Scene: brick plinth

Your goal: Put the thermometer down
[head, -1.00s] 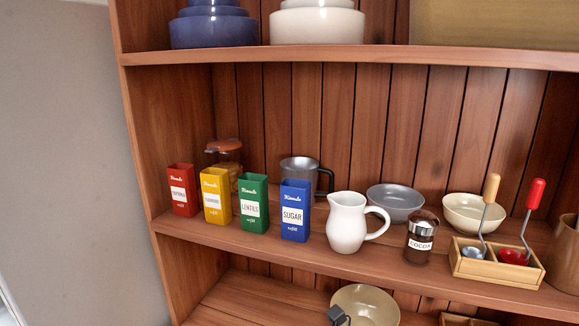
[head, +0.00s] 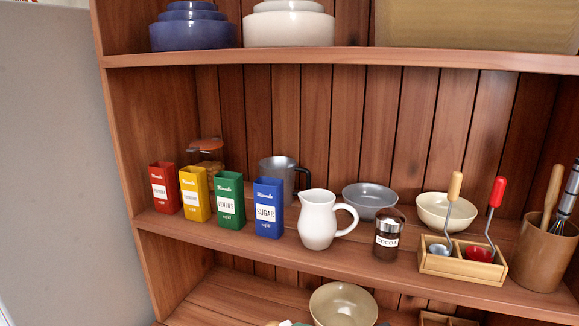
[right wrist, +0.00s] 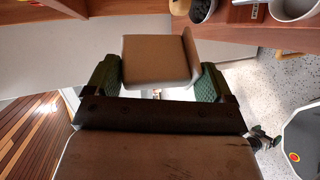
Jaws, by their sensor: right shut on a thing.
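My right gripper (right wrist: 158,78) shows in the right wrist view, with a green pad at each side. It is shut on a tan, block-like thing, the thermometer (right wrist: 157,58), which fills the gap between the pads. No dial or scale on it faces this camera. It is held up close to a wooden shelf edge at the top of that view; whether it touches is unclear. My left gripper is not in view.
The middle shelf (head: 215,243) holds a row of coloured tins, a white jug (head: 318,219), a cocoa jar (head: 389,234), bowls and a wooden utensil box (head: 462,265). A beige bowl (head: 342,304) stands on the shelf below, with bare wood to its left.

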